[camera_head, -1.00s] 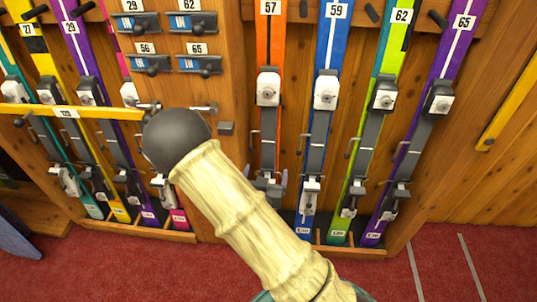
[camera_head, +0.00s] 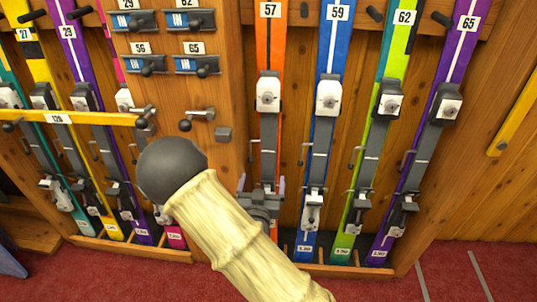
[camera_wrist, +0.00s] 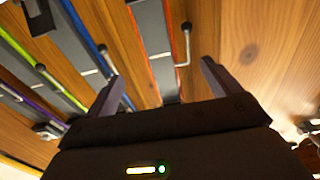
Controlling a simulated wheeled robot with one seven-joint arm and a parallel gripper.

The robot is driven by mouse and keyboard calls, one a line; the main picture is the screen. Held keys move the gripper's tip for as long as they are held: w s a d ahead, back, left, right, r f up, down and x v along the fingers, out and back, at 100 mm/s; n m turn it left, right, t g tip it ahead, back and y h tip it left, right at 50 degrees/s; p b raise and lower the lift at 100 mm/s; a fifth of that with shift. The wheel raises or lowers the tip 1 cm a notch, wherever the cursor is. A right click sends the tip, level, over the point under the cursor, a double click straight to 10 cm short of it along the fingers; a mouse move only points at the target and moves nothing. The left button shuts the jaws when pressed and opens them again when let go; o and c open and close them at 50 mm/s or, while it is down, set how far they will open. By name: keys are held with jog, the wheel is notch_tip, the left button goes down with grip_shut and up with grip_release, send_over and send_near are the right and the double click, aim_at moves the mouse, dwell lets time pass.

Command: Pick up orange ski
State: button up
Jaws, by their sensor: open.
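The orange ski (camera_head: 271,45), with the number 57, stands upright in the rack just right of the wooden post. It has a grey and white binding on its middle. My gripper (camera_head: 261,184) is in front of its lower part, with its two fingers to either side of the ski. My arm hides the ski's bottom end. In the wrist view, my open gripper (camera_wrist: 160,88) has the ski's grey plate and thin orange edges (camera_wrist: 178,72) between its fingers. I cannot tell whether the fingers touch the ski.
A blue ski (camera_head: 333,50), a green ski (camera_head: 393,50) and a purple ski (camera_head: 456,55) stand to the right. A metal hook (camera_wrist: 187,32) sits close beside the orange ski. A yellow bar (camera_head: 85,118) crosses the skis at the left. Red carpet (camera_head: 125,280) covers the floor.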

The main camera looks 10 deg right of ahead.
aim_at(268, 155)
jog(key=b+x, duration=0.1)
jog(key=x, duration=0.7)
jog(key=shift+w+d+b, duration=0.2)
jog(key=shift+w+b, duration=0.15)
jog(key=shift+b, duration=0.05)
jog(key=shift+w, duration=0.2)
jog(key=shift+a, duration=0.1)
jog(key=x, duration=0.1)
jog(key=b+x, duration=0.1)
jog(key=x, duration=0.1)
jog(key=b+x, duration=0.1)
jog(key=x, duration=0.1)
jog(key=shift+d+r, duration=0.1)
jog(key=shift+d, duration=0.25)
